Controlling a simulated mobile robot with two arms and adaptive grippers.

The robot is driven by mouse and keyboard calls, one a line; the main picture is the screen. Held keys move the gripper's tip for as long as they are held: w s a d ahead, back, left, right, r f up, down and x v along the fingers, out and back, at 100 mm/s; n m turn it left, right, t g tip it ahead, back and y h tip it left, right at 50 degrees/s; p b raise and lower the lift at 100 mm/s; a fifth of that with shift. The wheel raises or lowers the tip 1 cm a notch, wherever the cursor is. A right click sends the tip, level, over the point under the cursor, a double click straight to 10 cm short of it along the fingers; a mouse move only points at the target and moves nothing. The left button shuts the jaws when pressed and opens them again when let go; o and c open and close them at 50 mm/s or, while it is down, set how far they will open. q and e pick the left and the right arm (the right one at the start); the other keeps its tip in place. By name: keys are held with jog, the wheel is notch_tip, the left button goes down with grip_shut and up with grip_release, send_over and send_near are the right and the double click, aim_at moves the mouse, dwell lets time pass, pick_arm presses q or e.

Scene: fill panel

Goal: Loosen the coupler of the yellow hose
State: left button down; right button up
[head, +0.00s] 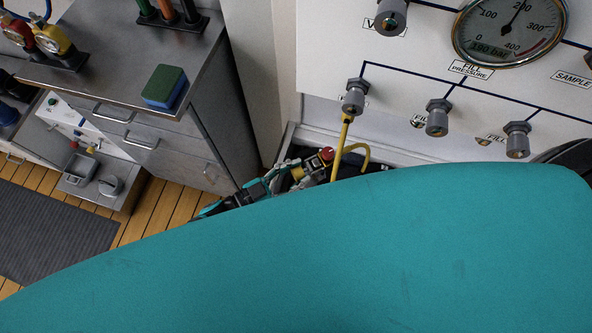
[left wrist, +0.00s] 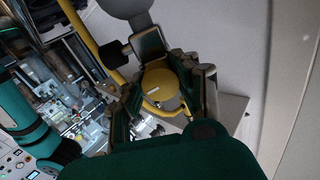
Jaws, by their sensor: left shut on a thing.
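The yellow hose (head: 341,150) hangs from a grey fitting (head: 355,96) on the white panel and loops near the panel's lower edge. It also runs past the gripper in the left wrist view (left wrist: 88,38). My left gripper (head: 287,174) is low beside the hose, partly hidden by my own teal arm. In the left wrist view its fingers are closed around the round yellow coupler (left wrist: 160,84), touching it from both sides. A red knob (head: 327,154) shows close by. The far end of the hose is hidden. My right gripper is not in view.
The panel carries a pressure gauge (head: 510,28) and several other grey fittings, one of them right of the hose (head: 438,117). A steel cabinet with a green and blue sponge (head: 165,87) stands at the left. My teal body part covers the lower view.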

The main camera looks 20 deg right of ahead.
pick_arm(q)
jog(key=shift+n, duration=1.9)
jog(key=c, duration=0.9)
grip_release()
jog(key=v, duration=1.2)
jog(key=shift+r, duration=0.1)
